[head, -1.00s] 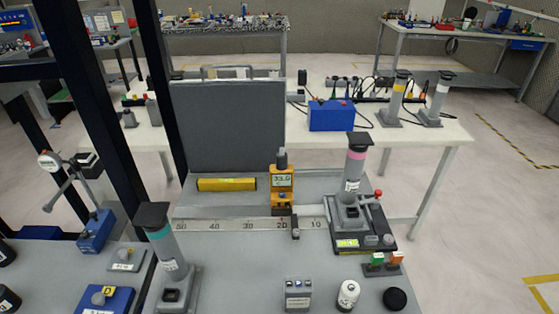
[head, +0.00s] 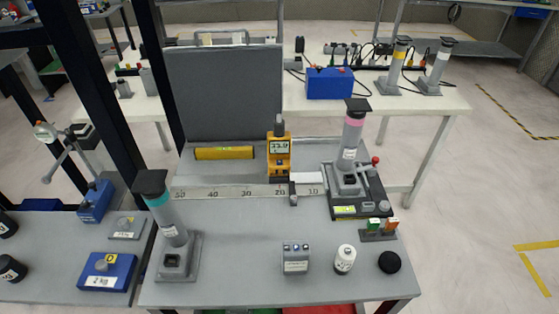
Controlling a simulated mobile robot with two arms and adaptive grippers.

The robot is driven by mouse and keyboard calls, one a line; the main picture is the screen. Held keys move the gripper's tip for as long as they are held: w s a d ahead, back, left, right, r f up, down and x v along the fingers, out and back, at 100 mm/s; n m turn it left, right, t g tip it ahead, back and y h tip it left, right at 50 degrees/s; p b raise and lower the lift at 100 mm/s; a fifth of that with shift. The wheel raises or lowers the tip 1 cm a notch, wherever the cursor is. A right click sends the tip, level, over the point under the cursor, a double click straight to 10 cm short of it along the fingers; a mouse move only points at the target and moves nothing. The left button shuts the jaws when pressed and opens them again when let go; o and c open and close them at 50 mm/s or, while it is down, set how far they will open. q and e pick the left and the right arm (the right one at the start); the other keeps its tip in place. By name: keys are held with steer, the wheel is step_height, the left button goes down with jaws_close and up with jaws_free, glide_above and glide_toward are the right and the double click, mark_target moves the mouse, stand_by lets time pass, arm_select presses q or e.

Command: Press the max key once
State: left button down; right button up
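A yellow hand-held meter (head: 279,157) with a grey top stands upright behind the printed scale strip, near the middle of the grey bench. Its small screen shows a number too small to read surely. Keys lie on its face below the screen, but their labels cannot be read, so I cannot tell which is the max key. Neither of my grippers is in the head view.
A dark grey panel (head: 224,94) stands behind a yellow bar (head: 224,153) left of the meter. A pink-banded column (head: 353,140) stands right, a teal-banded column (head: 168,220) front left. A grey box (head: 296,259), white bottle (head: 345,259) and black puck (head: 390,262) line the front.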

jaws_close()
steer(key=shift+a, duration=0.1)
stand_by(1.1)
